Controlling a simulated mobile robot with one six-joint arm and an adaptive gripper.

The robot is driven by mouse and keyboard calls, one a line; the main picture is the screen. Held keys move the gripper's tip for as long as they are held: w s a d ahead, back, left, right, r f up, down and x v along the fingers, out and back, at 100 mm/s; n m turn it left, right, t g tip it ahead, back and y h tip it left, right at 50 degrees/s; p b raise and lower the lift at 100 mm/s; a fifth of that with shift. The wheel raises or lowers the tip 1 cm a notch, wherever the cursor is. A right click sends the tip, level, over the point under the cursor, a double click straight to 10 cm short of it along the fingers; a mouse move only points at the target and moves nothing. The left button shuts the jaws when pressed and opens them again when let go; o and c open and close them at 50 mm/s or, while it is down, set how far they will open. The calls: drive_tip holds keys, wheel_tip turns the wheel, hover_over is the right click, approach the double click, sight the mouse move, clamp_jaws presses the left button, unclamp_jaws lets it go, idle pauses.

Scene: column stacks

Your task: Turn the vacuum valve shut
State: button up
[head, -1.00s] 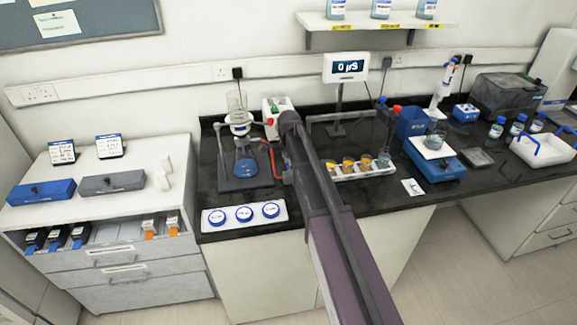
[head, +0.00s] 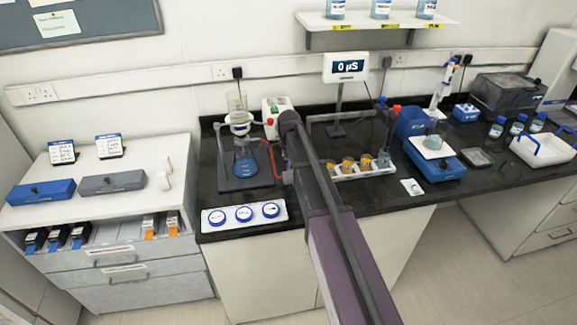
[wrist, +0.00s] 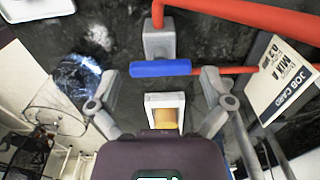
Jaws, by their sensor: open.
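The vacuum valve shows in the wrist view as a grey block (wrist: 159,42) with a blue lever (wrist: 160,68). The lever lies crosswise in the picture, roughly in line with the red hose (wrist: 232,70) on the right. Another red hose leaves the block's top. My gripper (wrist: 161,80) is open, with one grey finger beyond each end of the lever; whether either finger touches it I cannot tell. In the head view my arm hides most of the gripper and valve; the red hose (head: 276,158) shows beside the flask.
The filter flask (head: 246,165) with blue liquid and its glass funnel stand left of my gripper. A job card (wrist: 283,82) is close on the right in the wrist view. A rack of several jars (head: 350,171) stands right of my arm. A white tray (head: 244,216) lies in front.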

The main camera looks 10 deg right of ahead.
drive_tip(key=shift+n, duration=0.3)
drive_tip(key=shift+n, duration=1.9)
drive_tip(key=n, duration=0.8)
drive_tip(key=shift+n, duration=0.4)
drive_tip(key=n, duration=0.4)
drive_tip(key=shift+n, duration=0.4)
wheel_tip(320, 180, up, 14)
drive_tip(key=p, duration=1.4)
drive_tip(key=s+f+b, duration=0.4)
drive_tip(key=s, duration=0.9)
drive_tip(key=s+f+b, duration=0.5)
drive_tip(key=s, duration=0.8)
drive_tip(key=shift+a, duration=0.1)
